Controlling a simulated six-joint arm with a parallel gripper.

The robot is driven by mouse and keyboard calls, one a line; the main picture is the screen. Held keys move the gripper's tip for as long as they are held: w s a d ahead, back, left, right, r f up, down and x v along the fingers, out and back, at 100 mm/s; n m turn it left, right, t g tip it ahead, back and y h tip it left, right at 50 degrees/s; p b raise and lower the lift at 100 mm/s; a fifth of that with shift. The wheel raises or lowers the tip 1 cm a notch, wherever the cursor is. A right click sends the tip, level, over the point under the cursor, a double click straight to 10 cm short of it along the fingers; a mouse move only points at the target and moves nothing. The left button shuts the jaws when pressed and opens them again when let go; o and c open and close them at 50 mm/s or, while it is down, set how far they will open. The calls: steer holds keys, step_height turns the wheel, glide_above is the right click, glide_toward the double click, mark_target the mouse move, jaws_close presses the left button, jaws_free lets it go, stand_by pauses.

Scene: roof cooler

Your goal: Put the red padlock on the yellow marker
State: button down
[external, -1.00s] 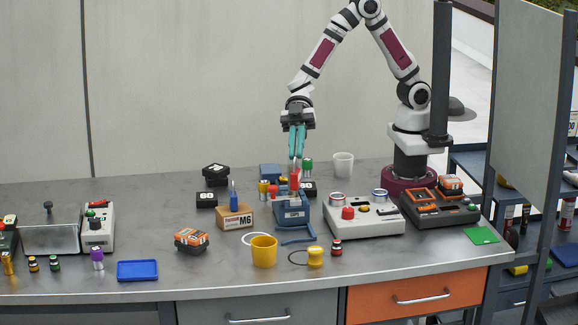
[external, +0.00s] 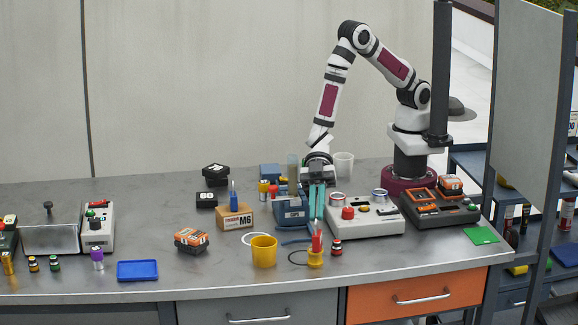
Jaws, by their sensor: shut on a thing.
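My gripper (external: 317,220), with teal fingers, points down at the front right of the bench. It is shut on a slim red piece (external: 316,240), which I take to be the red padlock; the fingers hide its upper part. The red piece stands over a short yellow round piece (external: 315,260) on the bench, perhaps the yellow marker. In this view the red piece overlaps its top; I cannot tell if they touch.
A yellow cup (external: 264,251) stands just left. A small red-and-black bottle (external: 337,247) stands close on the right. A grey control box (external: 370,222) and a blue device (external: 290,212) flank my fingers behind. Free bench lies between the blue tray (external: 138,270) and the orange-black block (external: 191,239).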

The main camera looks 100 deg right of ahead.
steer(key=c, duration=1)
jaws_free()
steer(key=shift+r, duration=0.1)
steer(key=v, duration=1.2)
